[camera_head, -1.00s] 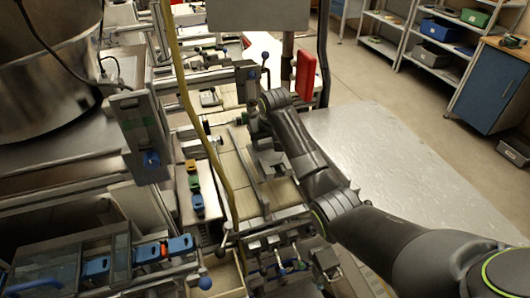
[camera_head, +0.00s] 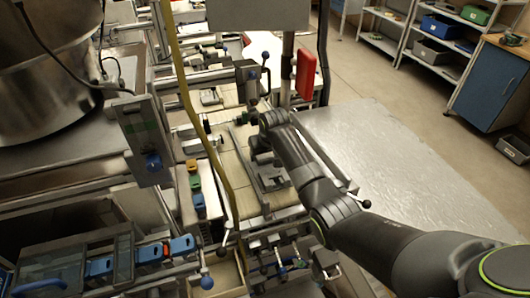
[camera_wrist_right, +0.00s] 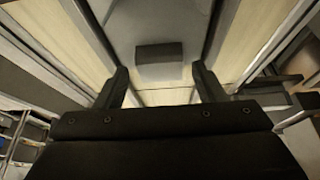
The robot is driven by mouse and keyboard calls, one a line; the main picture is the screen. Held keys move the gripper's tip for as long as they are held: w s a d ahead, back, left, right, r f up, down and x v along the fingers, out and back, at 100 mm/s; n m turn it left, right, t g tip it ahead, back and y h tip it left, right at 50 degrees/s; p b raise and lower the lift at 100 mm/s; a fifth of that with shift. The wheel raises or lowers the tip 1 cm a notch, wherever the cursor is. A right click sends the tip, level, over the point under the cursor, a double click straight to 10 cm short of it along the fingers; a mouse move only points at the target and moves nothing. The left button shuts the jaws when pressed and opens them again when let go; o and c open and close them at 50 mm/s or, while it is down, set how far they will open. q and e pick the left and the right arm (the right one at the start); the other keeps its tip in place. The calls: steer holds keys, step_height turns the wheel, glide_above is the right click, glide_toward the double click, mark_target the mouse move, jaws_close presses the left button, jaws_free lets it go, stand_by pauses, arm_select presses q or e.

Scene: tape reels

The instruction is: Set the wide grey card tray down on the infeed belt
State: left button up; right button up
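The wide grey card tray (camera_head: 272,182) lies on the cream infeed belt (camera_head: 232,168), as far as the head view shows. In the right wrist view the tray (camera_wrist_right: 185,25) is a flat grey surface below my gripper, with a darker grey block (camera_wrist_right: 160,55) on it. My right gripper (camera_wrist_right: 160,70) is open, its two fingers well apart on either side of the block and not touching it. In the head view my right arm reaches over the belt from the lower right, and its fingers are hard to make out. My left gripper is not in view.
A yellow cable (camera_head: 193,110) hangs across the left of the belt. Small coloured blocks (camera_head: 196,185) sit in a channel to the left. A red box (camera_head: 305,73) hangs beyond the arm.

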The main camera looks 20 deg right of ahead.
mark_target(270, 172)
steer(key=shift+o, duration=0.2)
steer(key=shift+r, duration=0.15)
steer(key=shift+s+r, duration=0.15)
steer(key=shift+r, duration=0.35)
steer(key=b+v, duration=0.1)
steer(key=v, duration=1)
steer(key=shift+b, duration=0.35)
steer(key=shift+s, duration=0.15)
